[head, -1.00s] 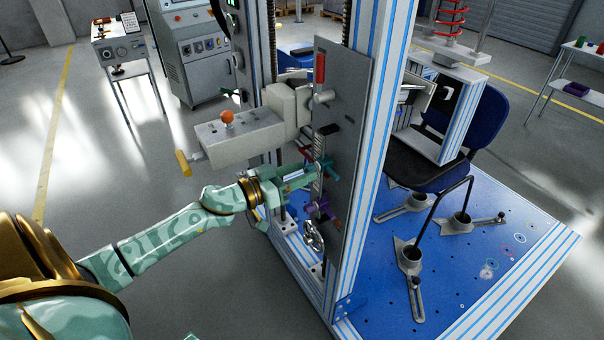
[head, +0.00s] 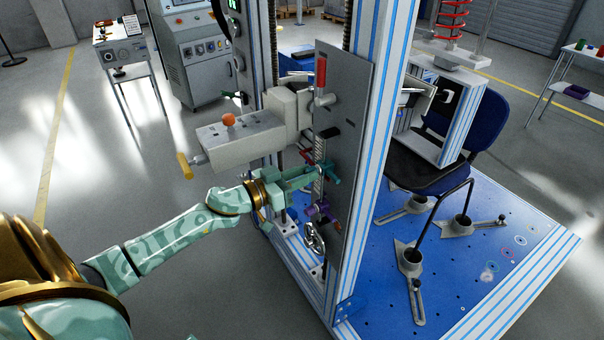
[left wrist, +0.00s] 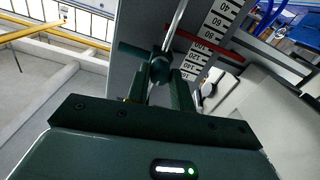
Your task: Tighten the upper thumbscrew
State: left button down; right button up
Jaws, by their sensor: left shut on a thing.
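The upper thumbscrew (head: 331,174) is teal with a cross bar and sits on the grey upright plate, beside a ruled scale. My left gripper (head: 316,174) reaches it from the left and is shut on it. In the left wrist view the thumbscrew (left wrist: 158,66) shows between the tips of my left gripper (left wrist: 160,82), its bar tilted. A purple lower thumbscrew (head: 324,210) sits below it on the same plate. The white scale (left wrist: 208,38) with black marks and a red pointer (left wrist: 205,46) lie just behind. My right gripper is out of view.
The grey plate (head: 345,100) carries a red-handled lever (head: 320,75) above and a handwheel (head: 314,238) below. A grey box with an orange knob (head: 229,120) juts out above my left forearm. A blue-striped post (head: 372,130) stands right of the plate.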

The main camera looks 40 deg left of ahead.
pick_arm(q)
jog(key=shift+r+m+p, duration=0.15)
jog(key=shift+m+p, duration=0.45)
jog(key=shift+m, duration=0.5)
jog(key=m+p, duration=0.1)
jog(key=m, duration=0.1)
jog(key=shift+m, duration=0.3)
jog(key=m, duration=1.2)
jog(key=m+b, duration=0.1)
jog(key=m, duration=0.5)
jog(key=shift+f, duration=0.3)
jog(key=shift+m, duration=0.3)
jog(key=c, duration=1.2)
grip_release()
